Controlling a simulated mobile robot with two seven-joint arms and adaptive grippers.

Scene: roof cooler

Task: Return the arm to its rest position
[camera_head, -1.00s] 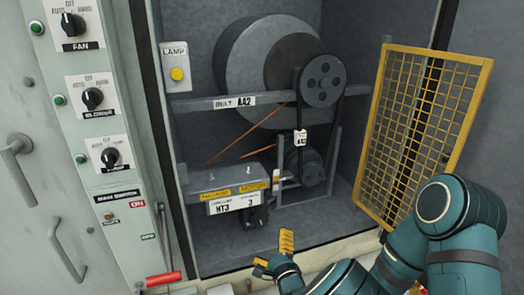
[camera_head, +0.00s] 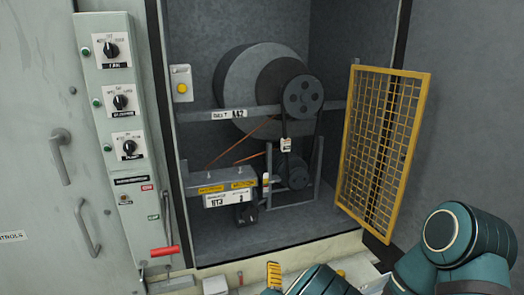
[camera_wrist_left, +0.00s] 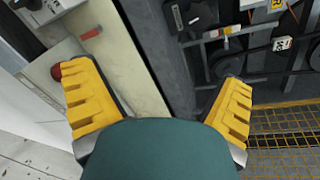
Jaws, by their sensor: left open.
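My left gripper (camera_wrist_left: 155,75) is open in the left wrist view, with its two yellow-padded fingers spread and nothing between them. In the head view my teal arm (camera_head: 455,235) reaches in from the lower right. One yellow finger pad (camera_head: 274,272) shows at the bottom edge, in front of the open cabinet; the rest of that gripper is mostly cut off or hidden. The gripper is apart from the machinery. My right gripper is not seen.
A yellow mesh guard (camera_head: 385,150) stands at the opening's right, close to my arm. A belt-driven blower (camera_head: 262,85) sits inside. A control panel (camera_head: 112,120) with knobs and a red handle (camera_head: 164,252) are on the left. The cabinet floor (camera_head: 290,235) is partly clear.

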